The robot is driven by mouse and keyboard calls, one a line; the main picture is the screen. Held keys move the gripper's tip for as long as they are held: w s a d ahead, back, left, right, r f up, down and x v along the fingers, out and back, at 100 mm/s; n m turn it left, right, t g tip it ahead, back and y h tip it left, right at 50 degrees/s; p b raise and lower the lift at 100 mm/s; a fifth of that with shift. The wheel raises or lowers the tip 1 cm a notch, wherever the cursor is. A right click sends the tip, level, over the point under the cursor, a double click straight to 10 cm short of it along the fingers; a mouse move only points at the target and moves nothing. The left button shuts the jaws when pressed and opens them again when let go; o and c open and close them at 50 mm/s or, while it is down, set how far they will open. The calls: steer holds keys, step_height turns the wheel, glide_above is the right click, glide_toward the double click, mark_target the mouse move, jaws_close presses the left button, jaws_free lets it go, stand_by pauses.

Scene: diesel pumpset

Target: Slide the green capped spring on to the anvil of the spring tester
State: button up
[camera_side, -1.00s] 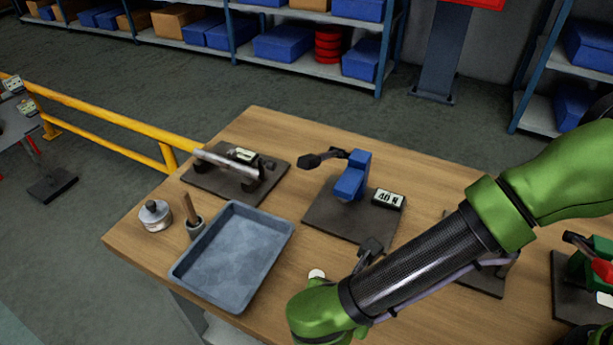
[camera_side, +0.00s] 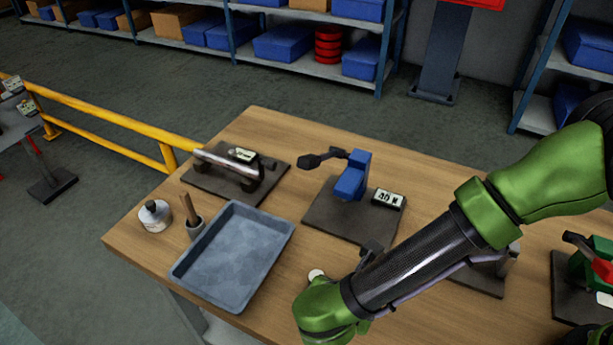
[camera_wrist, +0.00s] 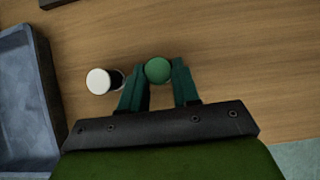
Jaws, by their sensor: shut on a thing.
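The green capped spring (camera_wrist: 158,70) shows in the wrist view as a round green cap between the two green fingers of my gripper (camera_wrist: 160,82). My gripper is shut on it. The cap hides the spring's coil, so I cannot tell how high it is held. In the side view my arm hides the gripper and the spring. The spring tester (camera_side: 352,180) appears to be the blue device with a black-knobbed lever and a small display, on a dark plate behind my wrist. The anvil is not clear to see.
A white-capped piece (camera_wrist: 98,81) stands close left of my gripper; its cap also shows in the side view (camera_side: 316,275). A grey tray (camera_side: 180,271) lies to the left. A metal pot (camera_side: 154,215), a cup with a wooden handle (camera_side: 194,228) and a cylinder rig (camera_side: 228,168) stand beyond.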

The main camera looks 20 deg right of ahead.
steer(key=shift+r, duration=0.2)
stand_by(0.3)
steer(key=r, duration=0.9)
steer(key=shift+w+r, duration=0.2)
steer(key=shift+w, duration=0.2)
steer(key=w, duration=1.1)
step_height(320, 180, down, 5)
steer(key=shift+w+r, duration=0.1)
steer(key=shift+f, duration=0.2)
steer(key=shift+x, duration=1.8)
steer(key=shift+w+d, duration=2.35)
steer(key=shift+d, duration=0.05)
